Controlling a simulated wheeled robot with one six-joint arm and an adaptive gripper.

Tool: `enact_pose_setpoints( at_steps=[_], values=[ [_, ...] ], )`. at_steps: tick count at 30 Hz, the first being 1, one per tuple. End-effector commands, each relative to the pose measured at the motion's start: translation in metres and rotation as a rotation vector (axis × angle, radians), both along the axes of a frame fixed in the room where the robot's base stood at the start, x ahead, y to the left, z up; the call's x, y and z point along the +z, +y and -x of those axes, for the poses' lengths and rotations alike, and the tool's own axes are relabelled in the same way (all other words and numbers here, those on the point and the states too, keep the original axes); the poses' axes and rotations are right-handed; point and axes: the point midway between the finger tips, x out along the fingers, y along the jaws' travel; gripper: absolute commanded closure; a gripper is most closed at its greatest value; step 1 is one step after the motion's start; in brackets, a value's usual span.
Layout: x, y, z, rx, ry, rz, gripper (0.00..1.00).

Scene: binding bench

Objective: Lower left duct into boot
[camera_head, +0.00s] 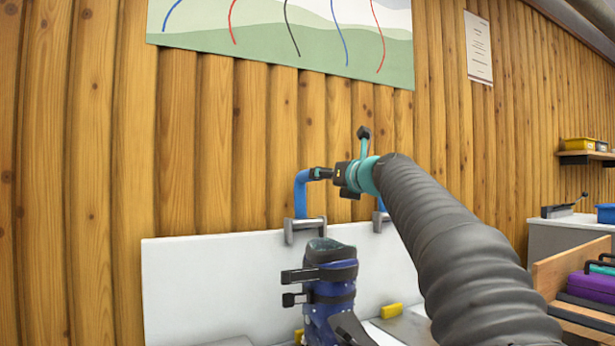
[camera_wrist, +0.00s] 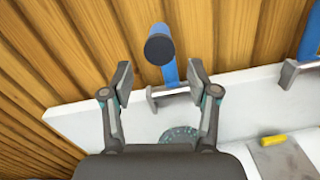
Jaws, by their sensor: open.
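The left duct (camera_head: 301,196) is a blue pipe rising behind a grey bracket on the white panel and bending over at its top. In the wrist view the duct (camera_wrist: 170,72) shows a dark round end facing the camera. My gripper (camera_head: 317,173) is at the duct's bent top in the head view. In the wrist view my gripper (camera_wrist: 160,80) is open, one finger on each side of the duct, with visible gaps; I cannot tell its exact depth. The blue boot (camera_head: 328,290) stands upright below, with black buckles. Its round teal top (camera_wrist: 180,136) shows between the fingers, partly hidden by my gripper.
A second blue duct (camera_wrist: 310,35) stands to the right, mostly hidden by my arm in the head view. Grey brackets (camera_head: 304,229) sit on the white panel (camera_head: 210,285). A yellow block (camera_head: 391,311) lies right of the boot. Crates and a side bench stand far right.

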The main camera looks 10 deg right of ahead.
Motion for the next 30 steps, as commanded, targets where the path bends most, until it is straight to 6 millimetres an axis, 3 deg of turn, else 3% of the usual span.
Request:
enact_pose_setpoints(
  at_steps=[3,15,21,30],
  values=[
    [0.000,0.008,-0.023,0.003,0.002,0.002,0.40],
    [0.001,0.026,-0.082,0.002,0.001,0.002,0.40],
    [0.001,0.030,-0.097,0.001,0.000,0.002,0.40],
    [0.000,0.031,-0.100,0.001,0.000,0.003,0.40]
  ],
)
